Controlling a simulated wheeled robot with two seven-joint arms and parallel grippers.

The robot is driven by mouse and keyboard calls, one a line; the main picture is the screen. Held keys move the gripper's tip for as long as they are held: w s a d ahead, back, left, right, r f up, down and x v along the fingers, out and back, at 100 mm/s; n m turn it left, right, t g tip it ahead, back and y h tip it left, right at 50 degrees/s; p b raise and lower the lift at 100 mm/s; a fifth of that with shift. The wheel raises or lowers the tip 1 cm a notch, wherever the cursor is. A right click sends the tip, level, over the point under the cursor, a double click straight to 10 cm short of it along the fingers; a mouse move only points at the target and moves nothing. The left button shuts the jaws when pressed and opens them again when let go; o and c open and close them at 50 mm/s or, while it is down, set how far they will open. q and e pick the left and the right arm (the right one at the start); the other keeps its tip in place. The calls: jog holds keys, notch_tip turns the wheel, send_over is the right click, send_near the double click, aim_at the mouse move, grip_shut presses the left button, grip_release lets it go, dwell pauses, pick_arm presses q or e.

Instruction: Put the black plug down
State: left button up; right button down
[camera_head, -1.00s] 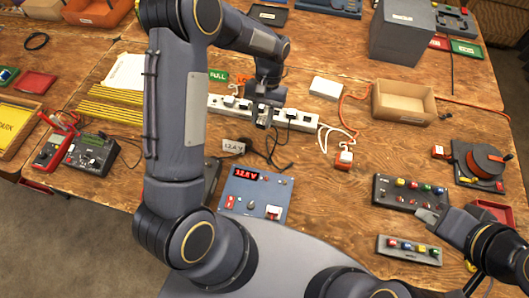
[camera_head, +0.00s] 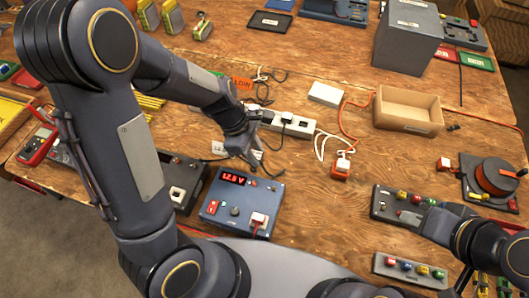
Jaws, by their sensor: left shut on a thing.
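My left gripper (camera_head: 256,157) is shut, just above the table between the white power strip and the blue power unit (camera_head: 242,207). The black plug in it is mostly hidden by the fingers and too small to make out clearly. The power strip (camera_head: 305,126) lies behind the gripper, with dark plugs (camera_head: 287,118) seated in it. The unit's red display reads about 12.8 V. My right gripper (camera_head: 410,218) is over the button box at the right; its finger gap is not clear.
A dark box (camera_head: 182,185) stands left of the blue unit. A white plug on a red block (camera_head: 341,169), an open cardboard box (camera_head: 407,126), a cable reel (camera_head: 490,178) and a button box (camera_head: 385,207) are to the right. Bare wood shows right of the blue unit.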

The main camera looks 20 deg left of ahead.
pick_arm(q)
jog(key=w+f, duration=0.6)
jog(key=w, duration=0.1)
jog(key=shift+d+f, duration=0.3)
jog(key=shift+f, duration=1.65)
jog(key=shift+f, duration=0.2)
jog(key=o, duration=1)
jog(key=shift+r, duration=0.15)
